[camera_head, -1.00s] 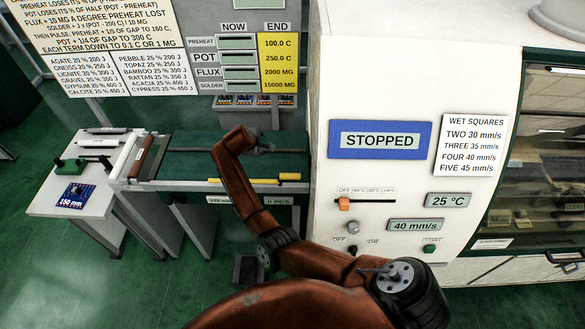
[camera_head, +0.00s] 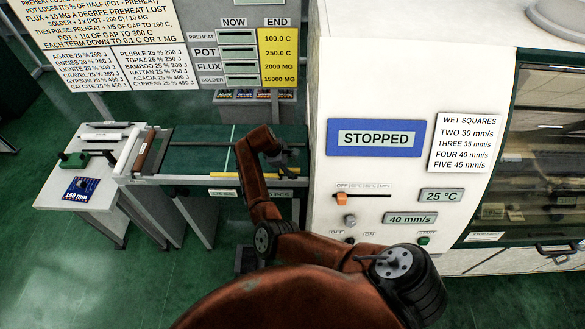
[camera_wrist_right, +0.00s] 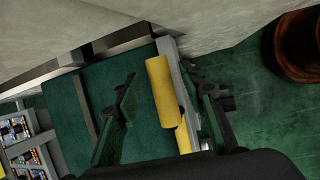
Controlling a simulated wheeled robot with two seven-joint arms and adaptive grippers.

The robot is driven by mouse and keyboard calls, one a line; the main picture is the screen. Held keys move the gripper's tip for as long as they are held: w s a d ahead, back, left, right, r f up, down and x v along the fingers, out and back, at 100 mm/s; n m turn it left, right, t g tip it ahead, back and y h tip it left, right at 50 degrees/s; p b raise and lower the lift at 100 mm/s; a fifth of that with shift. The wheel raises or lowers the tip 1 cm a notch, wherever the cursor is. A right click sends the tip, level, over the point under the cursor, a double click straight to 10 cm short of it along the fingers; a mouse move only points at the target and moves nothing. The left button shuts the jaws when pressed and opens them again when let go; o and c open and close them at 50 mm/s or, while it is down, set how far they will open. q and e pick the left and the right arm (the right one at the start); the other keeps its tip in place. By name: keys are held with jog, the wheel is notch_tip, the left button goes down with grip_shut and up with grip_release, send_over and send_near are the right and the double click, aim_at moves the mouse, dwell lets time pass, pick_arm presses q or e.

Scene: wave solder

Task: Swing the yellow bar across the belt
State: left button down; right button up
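The yellow bar (camera_head: 226,174) lies along the front rail of the belt (camera_head: 205,153) in the head view, partly hidden behind my right arm. In the right wrist view, the thick end of the yellow bar (camera_wrist_right: 159,88) shows between the two dark fingers of my right gripper (camera_wrist_right: 163,80). The fingers stand apart with gaps on both sides of it, so the gripper is open. In the head view my right gripper (camera_head: 282,157) is small and dark, over the belt's right end beside the machine. My left gripper is not in view.
The white machine (camera_head: 325,70) with a "STOPPED" display (camera_head: 375,138) stands close on the right. A white side table (camera_head: 55,195) with a blue card (camera_head: 82,190) and tools is at the left. A rack of small items (camera_head: 256,95) is behind the belt.

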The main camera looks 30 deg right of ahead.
jog(key=shift+f, duration=0.15)
jog(key=shift+c, duration=0.4)
grip_shut()
